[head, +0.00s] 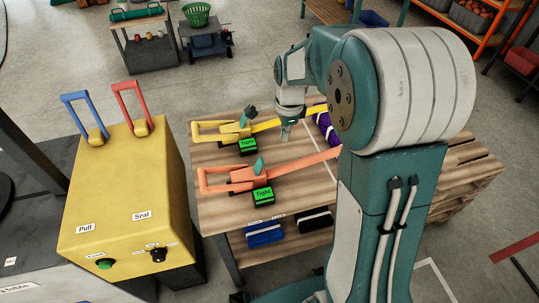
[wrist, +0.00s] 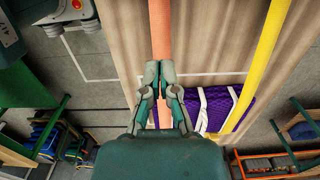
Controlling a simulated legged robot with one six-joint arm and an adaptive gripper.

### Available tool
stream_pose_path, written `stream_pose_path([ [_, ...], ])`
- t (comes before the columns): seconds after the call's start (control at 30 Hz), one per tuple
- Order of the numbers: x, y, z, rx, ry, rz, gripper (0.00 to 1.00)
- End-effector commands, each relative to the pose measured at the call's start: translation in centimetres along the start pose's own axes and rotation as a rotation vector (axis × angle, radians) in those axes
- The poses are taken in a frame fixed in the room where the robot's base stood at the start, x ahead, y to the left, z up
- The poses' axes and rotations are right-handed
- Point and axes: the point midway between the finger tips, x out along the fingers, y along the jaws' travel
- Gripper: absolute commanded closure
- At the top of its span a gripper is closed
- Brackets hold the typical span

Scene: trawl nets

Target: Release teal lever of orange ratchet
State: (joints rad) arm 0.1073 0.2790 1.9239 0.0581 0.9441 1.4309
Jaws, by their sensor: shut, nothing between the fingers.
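The orange ratchet (head: 243,178) lies on the wooden table, with a long open handle at its left end. Its teal lever (head: 259,166) stands up from the body. A green "Tight" label (head: 263,196) sits in front of it. The orange strap (head: 302,163) runs right from the ratchet. My gripper (head: 286,138) is above the table, right of the teal lever and apart from it. In the wrist view my gripper (wrist: 160,68) is shut and empty, its fingertips over the orange strap (wrist: 161,25). The ratchet is not visible there.
A yellow ratchet (head: 225,132) with its own upright lever, a "Tight" label and a yellow strap (wrist: 262,60) lies behind the orange one. A purple bundle (wrist: 218,108) lies at the right. A yellow box (head: 125,195) with blue and red handles stands left of the table (head: 212,213).

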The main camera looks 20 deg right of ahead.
Motion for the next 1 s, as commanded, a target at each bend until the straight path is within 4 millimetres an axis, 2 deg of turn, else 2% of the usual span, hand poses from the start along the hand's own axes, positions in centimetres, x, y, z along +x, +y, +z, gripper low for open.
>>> stream_pose_path([
  [0.17, 1.6, 0.1, 0.0, -0.001, 0.0, 0.004, 1.0],
  [0.63, 10.3, 0.1, 0.0, -0.001, -0.001, 0.006, 1.0],
  [0.8, 9.0, 0.0, 2.7, -0.006, 0.0, -0.002, 1.0],
  [1.0, 8.7, 0.0, 3.8, -0.003, 0.0, 0.0, 1.0],
])
